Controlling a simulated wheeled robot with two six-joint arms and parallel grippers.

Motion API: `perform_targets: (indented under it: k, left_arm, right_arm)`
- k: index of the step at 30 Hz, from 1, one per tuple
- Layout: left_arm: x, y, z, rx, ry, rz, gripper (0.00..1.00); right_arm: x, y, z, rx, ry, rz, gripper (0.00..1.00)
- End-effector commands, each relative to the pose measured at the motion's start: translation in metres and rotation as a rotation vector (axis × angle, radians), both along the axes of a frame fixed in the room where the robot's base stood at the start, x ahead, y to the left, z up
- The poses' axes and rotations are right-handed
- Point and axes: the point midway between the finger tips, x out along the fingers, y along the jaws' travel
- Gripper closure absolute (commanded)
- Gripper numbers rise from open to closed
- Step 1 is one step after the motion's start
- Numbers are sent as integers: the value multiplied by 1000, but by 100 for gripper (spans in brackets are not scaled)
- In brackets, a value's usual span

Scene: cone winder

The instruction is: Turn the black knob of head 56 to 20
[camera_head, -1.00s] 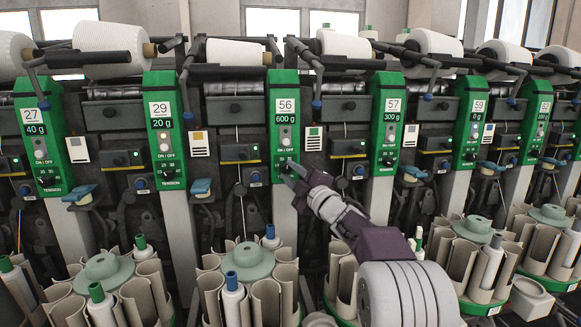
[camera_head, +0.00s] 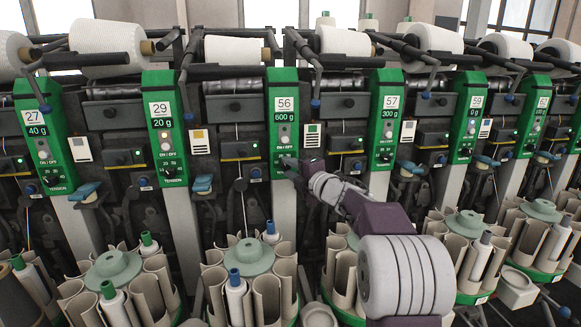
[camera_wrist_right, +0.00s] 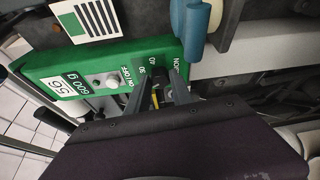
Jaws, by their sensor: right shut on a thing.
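The green panel of head 56 (camera_head: 283,104) stands in the middle of the head view, with "600 g" on its display. My right gripper (camera_head: 287,164) is at the lower part of this panel and covers most of its black knob there. In the right wrist view the panel (camera_wrist_right: 98,76) lies sideways, with "56", "600 g", ON/OFF and part of the dial numbers showing. The fingers of my right gripper (camera_wrist_right: 165,78) are shut on the dark knob (camera_wrist_right: 164,82), which is partly hidden between them. The knob's pointer setting cannot be read. My left gripper is out of view.
Neighbouring green panels, 29 (camera_head: 161,110) and 57 (camera_head: 389,105), stand either side. Below are racks of beige tubes around pale green discs (camera_head: 251,257). A blue lever (camera_wrist_right: 197,28) sits close beside the fingers in the wrist view.

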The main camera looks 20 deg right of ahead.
Motion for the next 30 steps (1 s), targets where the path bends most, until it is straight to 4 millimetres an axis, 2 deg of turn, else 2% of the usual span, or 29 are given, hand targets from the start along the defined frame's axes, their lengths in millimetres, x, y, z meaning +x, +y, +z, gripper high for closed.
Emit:
perform_targets:
  k: [12, 13, 15, 25, 30]
  left_arm:
    - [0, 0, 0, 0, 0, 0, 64]
    - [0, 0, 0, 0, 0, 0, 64]
    - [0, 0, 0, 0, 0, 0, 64]
    - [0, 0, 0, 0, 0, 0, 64]
    - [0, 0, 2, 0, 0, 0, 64]
  right_arm:
    - [0, 0, -1, -5, 2, 0, 100]
    - [0, 0, -1, -5, 2, 0, 65]
    - [0, 0, -1, -5, 2, 0, 51]
    - [-4, -1, 0, -4, 2, -1, 51]
    - [-37, -6, 3, -4, 1, -4, 51]
